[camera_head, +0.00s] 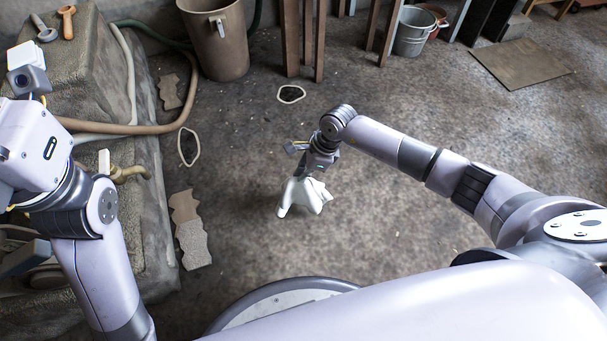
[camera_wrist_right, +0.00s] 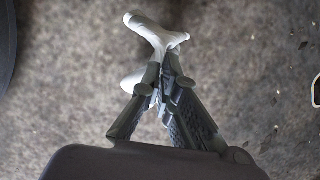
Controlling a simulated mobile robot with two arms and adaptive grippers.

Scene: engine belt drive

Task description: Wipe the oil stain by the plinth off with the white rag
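The white rag (camera_head: 303,195) hangs from my right gripper (camera_head: 312,172) over the bare floor, in the middle of the head view. In the right wrist view the fingers (camera_wrist_right: 158,82) close together on the rag (camera_wrist_right: 157,32), which sticks out beyond the tips. A dark oil stain with a pale outline (camera_head: 188,147) lies on the floor beside the stone plinth (camera_head: 150,215). The rag is apart from it, to its right and nearer to me. My left arm shows at the left, but its fingers are not visible.
A second dark, pale-outlined patch (camera_head: 291,94) lies farther back. A brown bin (camera_head: 215,45), a hose (camera_head: 150,127) and broken slabs (camera_head: 190,230) are near the plinth. The middle floor is clear.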

